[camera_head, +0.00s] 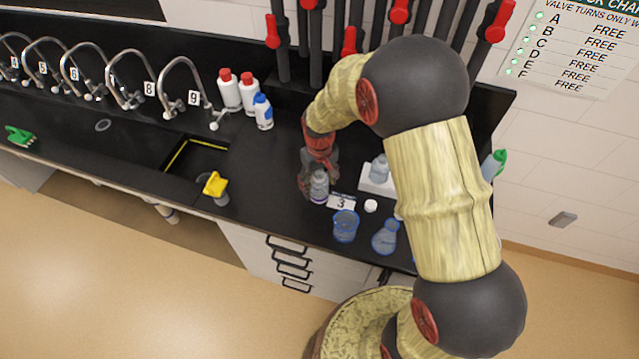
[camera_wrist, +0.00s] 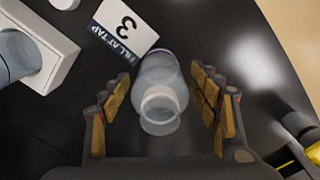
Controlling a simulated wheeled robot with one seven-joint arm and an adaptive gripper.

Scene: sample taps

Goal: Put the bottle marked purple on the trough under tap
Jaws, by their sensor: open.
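A clear bottle (camera_head: 319,188) stands on the black bench beside a card (camera_head: 341,202) reading 3. In the wrist view the bottle (camera_wrist: 158,85) lies between the two fingers of my gripper (camera_wrist: 157,92), with a gap on each side; the card (camera_wrist: 124,28) reads "Fill at tap". My gripper (camera_head: 317,166) is open around it. A second bottle (camera_head: 379,167) stands on a white stand (camera_head: 369,185). At left, numbered curved taps, including tap 9 (camera_head: 194,98), rise over the black bench; a yellow-edged basin (camera_head: 196,157) opens in front of tap 9.
A blue-rimmed beaker (camera_head: 345,226) and a flask (camera_head: 386,237) stand near the front edge. Red-capped bottles (camera_head: 229,88) and a blue-capped bottle (camera_head: 263,112) stand behind. A yellow item (camera_head: 214,185) sits at the basin's front. Bare bench lies between basin and my gripper.

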